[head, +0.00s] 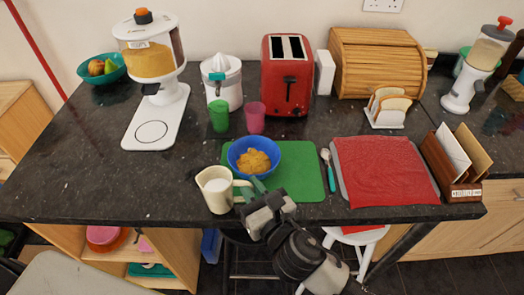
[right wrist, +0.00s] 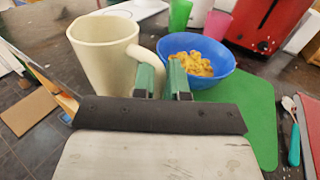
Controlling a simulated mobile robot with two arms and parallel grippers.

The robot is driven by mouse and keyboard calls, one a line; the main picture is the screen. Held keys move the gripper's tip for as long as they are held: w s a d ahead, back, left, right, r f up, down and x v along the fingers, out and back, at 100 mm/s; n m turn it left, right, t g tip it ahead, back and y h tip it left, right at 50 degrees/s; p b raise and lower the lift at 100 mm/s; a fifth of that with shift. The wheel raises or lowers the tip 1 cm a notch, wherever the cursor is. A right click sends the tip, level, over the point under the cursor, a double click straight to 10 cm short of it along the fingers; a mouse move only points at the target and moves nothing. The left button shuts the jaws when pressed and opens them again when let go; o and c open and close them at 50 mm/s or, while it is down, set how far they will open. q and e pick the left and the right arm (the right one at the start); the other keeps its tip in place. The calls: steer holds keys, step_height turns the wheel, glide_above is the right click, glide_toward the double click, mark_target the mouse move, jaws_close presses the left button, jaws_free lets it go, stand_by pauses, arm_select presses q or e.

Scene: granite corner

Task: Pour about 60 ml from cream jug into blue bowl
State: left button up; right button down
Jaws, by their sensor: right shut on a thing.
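The cream jug (head: 214,196) stands upright, with white liquid showing inside. It is left of and nearer than the blue bowl (head: 236,150), near the counter's front edge. I cannot tell whether its base touches the counter. My right gripper (head: 251,191) is shut on the jug's handle. In the right wrist view, its green fingertips (right wrist: 162,82) are at the handle of the jug (right wrist: 98,55). The blue bowl sits on a green mat (head: 300,178) and holds orange-yellow food (head: 254,161). The bowl also shows in the right wrist view (right wrist: 218,80). My left gripper is not in view.
A green cup (head: 219,116) and a pink cup (head: 255,118) stand behind the bowl. A spoon (head: 330,172) and red cloth (head: 385,170) lie to the right. A red toaster (head: 286,80), white juicer (head: 221,84) and dispenser (head: 153,105) stand behind. The left front counter is clear.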

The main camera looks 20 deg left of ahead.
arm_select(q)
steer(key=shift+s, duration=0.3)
arm_select(e)
steer(key=shift+r, duration=0.1)
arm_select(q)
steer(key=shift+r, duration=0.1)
arm_select(e)
steer(key=shift+w, duration=0.15)
steer(key=shift+w+d+m+g+p, duration=0.25)
steer(key=shift+w+m+g+p, duration=0.25)
steer(key=shift+m, duration=0.3)
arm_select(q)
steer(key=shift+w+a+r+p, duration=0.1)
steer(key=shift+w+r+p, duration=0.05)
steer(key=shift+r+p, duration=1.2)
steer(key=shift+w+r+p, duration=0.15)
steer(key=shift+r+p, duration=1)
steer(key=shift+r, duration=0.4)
arm_select(e)
steer(key=shift+w+d+r+m+g+h, duration=0.2)
steer(key=shift+w+r+m+g, duration=0.3)
steer(key=shift+m, duration=0.35)
steer(key=shift+w+d+r+m+g+h, duration=0.2)
steer(key=shift+w+r+m+g, duration=0.3)
steer(key=shift+m, duration=0.4)
steer(key=shift+w+d+r+m+g+h, duration=0.1)
steer(key=shift+w+r+m+g+h, duration=0.2)
steer(key=shift+w+m+g, duration=0.45)
steer(key=shift+s, duration=0.1)
